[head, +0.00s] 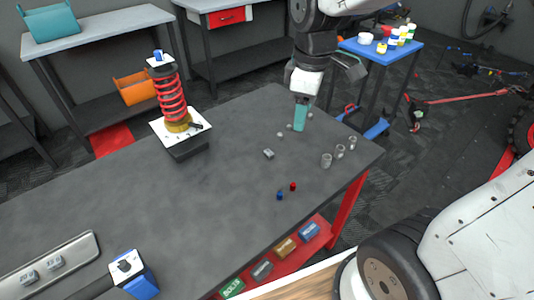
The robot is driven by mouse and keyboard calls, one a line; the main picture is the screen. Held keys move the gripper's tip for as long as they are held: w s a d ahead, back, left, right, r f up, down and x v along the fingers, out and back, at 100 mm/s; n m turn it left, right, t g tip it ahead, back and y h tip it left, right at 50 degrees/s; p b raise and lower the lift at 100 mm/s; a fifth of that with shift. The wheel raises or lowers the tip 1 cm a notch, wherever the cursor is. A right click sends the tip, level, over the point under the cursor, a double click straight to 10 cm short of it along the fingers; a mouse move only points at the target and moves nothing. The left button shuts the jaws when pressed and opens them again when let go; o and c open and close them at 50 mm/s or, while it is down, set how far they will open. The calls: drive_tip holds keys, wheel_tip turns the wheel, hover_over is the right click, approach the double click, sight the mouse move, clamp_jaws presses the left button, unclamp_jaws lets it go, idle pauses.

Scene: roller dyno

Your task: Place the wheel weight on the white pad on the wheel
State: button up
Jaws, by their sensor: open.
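Two small grey pieces with printed labels, which look like wheel weights, lie in a grey tray (83,245) at the lower left: one on the left (28,277) and one on the right (55,262). The wheel (388,272) is a black tyre with a brown-grey hub at the lower right, under a white body panel. A white surface (346,280) shows at its left side; I cannot tell whether it is the pad. My gripper (300,117), with a teal end, is open above the far right of the table, far from the tray and wheel.
The dark table (225,205) carries a red spring on a stand (172,97), a blue-and-white device (135,275), a small grey block (268,154), red and blue caps, and several small metal sockets (326,160). The table's middle left is clear.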

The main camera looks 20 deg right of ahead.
drive_tip(key=w+a+f+n, duration=0.1)
drive_tip(key=w+f+n, duration=0.6)
drive_tip(key=w+f, duration=0.25)
drive_tip(key=n, duration=0.4)
approach(269, 152)
drive_tip(key=shift+w+f+g, duration=0.15)
drive_tip(key=shift+w+g, duration=0.05)
drive_tip(key=shift+g, duration=0.2)
drive_tip(key=shift+w+f+n, duration=0.1)
drive_tip(key=shift+f+n, duration=0.2)
drive_tip(key=shift+f, duration=0.1)
wheel_tip(269, 152, down, 7)
drive_tip(key=shift+f, duration=0.2)
drive_tip(key=shift+a, duration=0.1)
drive_tip(key=c, duration=1.1)
drive_tip(key=shift+w+r, duration=0.1)
drive_tip(key=shift+r, duration=0.1)
